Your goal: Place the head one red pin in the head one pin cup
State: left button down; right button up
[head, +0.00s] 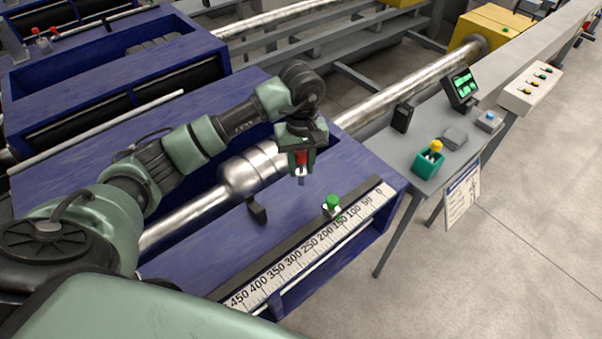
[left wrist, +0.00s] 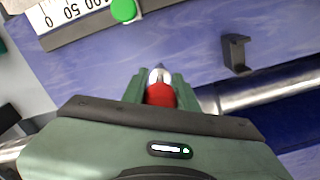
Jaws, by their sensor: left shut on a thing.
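My left gripper (head: 301,165) is shut on the red pin (head: 301,157), holding it upright with its pale, dark-tipped lower end pointing down, above the blue runout table. In the left wrist view the red pin (left wrist: 160,94) sits between the two green fingers of my left gripper (left wrist: 160,88). A teal cup (head: 428,164), which looks like the pin cup, stands on the grey side stand to the right, with a yellow-topped pin (head: 436,146) in it. The gripper is well to the left of this cup. My right gripper is not in view.
A green-topped pin (head: 332,201) stands beside the ruler scale (head: 310,247); its green top also shows in the left wrist view (left wrist: 123,10). A black bracket (head: 257,209) stands near the steel bar. The grey stand (head: 408,152) also bears a screen (head: 462,88) and a grey block.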

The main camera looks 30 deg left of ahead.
aim_at(301, 172)
pick_arm(q)
notch_tip(301, 172, down, 4)
jog(key=shift+r+p, duration=0.25)
jog(key=shift+p, duration=0.2)
jog(key=shift+f, duration=0.3)
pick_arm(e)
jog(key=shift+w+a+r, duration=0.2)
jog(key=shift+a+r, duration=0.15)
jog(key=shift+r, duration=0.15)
pick_arm(q)
jog(key=shift+f, duration=0.1)
jog(key=shift+f, duration=0.1)
jog(key=c, duration=1.1)
grip_release()
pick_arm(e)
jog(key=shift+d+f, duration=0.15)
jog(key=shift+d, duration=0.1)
